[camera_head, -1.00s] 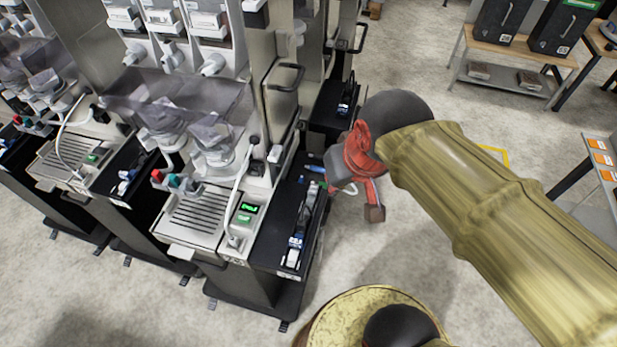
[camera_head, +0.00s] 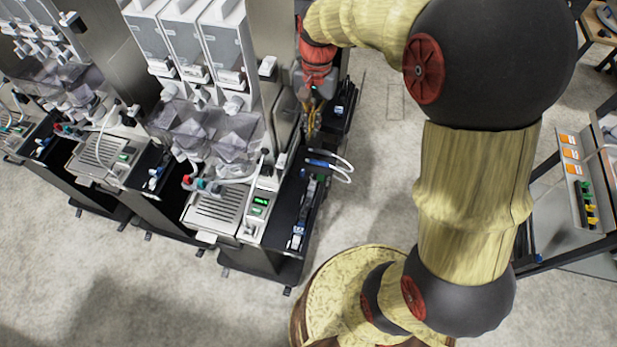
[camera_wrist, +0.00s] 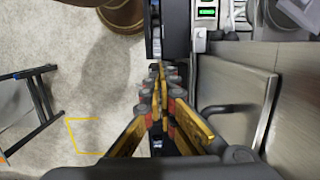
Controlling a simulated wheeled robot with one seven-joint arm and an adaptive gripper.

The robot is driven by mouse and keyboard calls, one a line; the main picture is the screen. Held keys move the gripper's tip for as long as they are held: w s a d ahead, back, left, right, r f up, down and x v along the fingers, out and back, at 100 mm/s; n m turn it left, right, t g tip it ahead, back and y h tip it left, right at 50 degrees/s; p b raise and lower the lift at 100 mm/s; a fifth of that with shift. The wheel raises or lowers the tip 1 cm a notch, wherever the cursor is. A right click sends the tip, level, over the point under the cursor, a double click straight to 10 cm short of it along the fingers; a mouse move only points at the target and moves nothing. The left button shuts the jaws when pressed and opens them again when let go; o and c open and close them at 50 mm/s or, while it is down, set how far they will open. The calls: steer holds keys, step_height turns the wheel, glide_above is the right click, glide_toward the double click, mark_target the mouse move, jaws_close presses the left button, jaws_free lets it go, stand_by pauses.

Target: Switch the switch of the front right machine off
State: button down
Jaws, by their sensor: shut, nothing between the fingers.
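The front right machine (camera_head: 218,208) stands in the middle of the head view, with a metal drip grate and a small box with a lit green display (camera_head: 259,205). The green display also shows at the top of the wrist view (camera_wrist: 207,12). I cannot make out the switch for certain in either view. My gripper (camera_head: 312,128) is beside the machine's right side panel, above the black side shelf. In the wrist view my gripper's fingertips (camera_wrist: 160,80) are together with nothing between them. The fingers hide part of the shelf below.
A black side shelf (camera_head: 274,236) carries several small tools and blue parts. Another machine (camera_head: 100,150) stands to the left. Open floor (camera_head: 385,190) lies to the right.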

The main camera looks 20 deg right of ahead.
steer(key=b, duration=0.1)
glide_toward(308, 192)
step_height(308, 192, down, 5)
steer(key=shift+s+a+f, duration=0.15)
steer(key=shift+a, duration=0.05)
stand_by(0.6)
steer(key=shift+s+a+f, duration=0.15)
steer(key=shift+s+f, duration=0.2)
steer(key=shift+f, duration=0.25)
